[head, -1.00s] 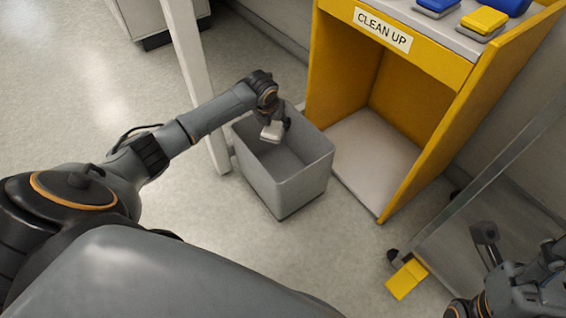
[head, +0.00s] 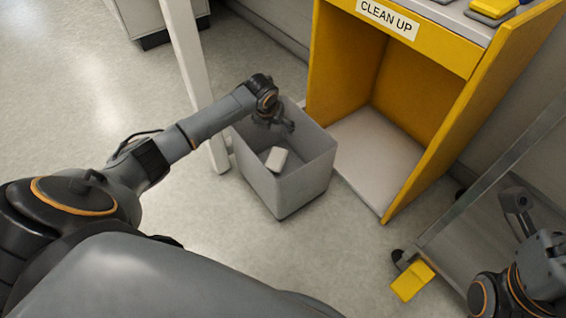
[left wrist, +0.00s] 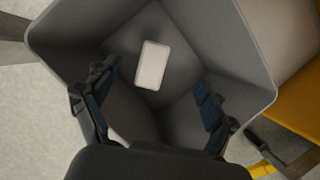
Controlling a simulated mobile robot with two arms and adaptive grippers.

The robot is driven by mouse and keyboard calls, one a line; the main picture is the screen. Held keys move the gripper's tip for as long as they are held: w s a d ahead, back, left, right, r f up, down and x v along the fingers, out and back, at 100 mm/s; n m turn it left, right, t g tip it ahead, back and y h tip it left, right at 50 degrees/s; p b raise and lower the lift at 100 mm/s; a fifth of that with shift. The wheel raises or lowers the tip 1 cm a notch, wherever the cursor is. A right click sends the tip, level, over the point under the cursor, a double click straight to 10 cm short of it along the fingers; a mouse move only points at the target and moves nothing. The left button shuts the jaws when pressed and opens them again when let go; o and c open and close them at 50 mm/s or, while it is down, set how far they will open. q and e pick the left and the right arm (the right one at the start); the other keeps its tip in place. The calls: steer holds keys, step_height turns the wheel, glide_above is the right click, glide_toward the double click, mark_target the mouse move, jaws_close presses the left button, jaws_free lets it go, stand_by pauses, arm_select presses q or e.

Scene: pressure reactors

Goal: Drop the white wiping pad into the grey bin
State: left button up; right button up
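The white wiping pad (head: 276,159) is inside the grey bin (head: 290,190), apart from my gripper. In the left wrist view the pad (left wrist: 152,65) shows between and beyond my fingers, within the bin's walls (left wrist: 225,45). Whether it touches the bin floor I cannot tell for sure. My left gripper (head: 283,127) is over the bin's opening near its back rim. In the left wrist view the left gripper (left wrist: 150,95) has its fingers spread wide, with nothing between them. My right gripper (head: 517,205) is at the lower right, and its fingers are not clear.
A yellow clean-up station (head: 415,45) stands right behind the bin, with pads on its top. A pale post (head: 190,70) stands left of the bin. The floor at left is open.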

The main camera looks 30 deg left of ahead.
arm_select(q)
steer(key=v, duration=1.2)
steer(key=shift+d, duration=0.1)
